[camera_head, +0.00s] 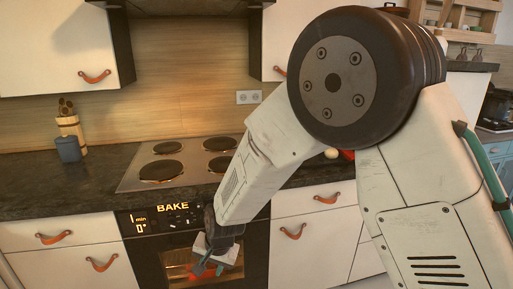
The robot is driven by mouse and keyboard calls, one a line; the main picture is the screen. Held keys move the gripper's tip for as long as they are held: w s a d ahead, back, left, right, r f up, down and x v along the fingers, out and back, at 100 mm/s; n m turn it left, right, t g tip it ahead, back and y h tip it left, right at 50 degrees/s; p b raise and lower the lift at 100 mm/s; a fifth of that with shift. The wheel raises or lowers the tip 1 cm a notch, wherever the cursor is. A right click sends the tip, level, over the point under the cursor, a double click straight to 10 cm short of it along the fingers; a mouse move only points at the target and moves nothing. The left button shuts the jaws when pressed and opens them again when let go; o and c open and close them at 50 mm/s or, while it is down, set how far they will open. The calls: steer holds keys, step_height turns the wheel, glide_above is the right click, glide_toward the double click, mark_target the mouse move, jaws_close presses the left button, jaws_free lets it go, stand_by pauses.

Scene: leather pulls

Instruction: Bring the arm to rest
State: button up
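My arm reaches from the right side of the view down to the oven front. My gripper (207,269) hangs at its end, in front of the oven door (258,255), low in the picture. Teal parts show at the gripper's tip, but it is small and dark there, so I cannot tell whether it is open or shut. A red-orange patch (176,273) shows beside it at the oven window. I cannot tell whether the gripper touches the door.
The oven display (174,207) reads BAKE. A cooktop with several burners (160,171) sits in the dark counter. A blue canister (68,149) and a utensil holder (71,126) stand at left. White drawers with leather pulls (293,231) flank the oven. Wall cabinets (50,50) hang above.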

steer(key=s+d+r+h, duration=0.1)
steer(key=s+d+r, duration=0.7)
steer(key=d, duration=0.5)
steer(key=s+d+r+n+h, duration=0.1)
steer(key=s+d+r, duration=0.8)
steer(key=d, duration=0.4)
steer(key=s+d+r+n+h, duration=0.1)
steer(key=s+d+r, duration=0.8)
steer(key=d, duration=0.4)
steer(key=shift+r+g, duration=0.3)
steer(key=shift+r, duration=0.05)
steer(key=shift+d, duration=0.1)
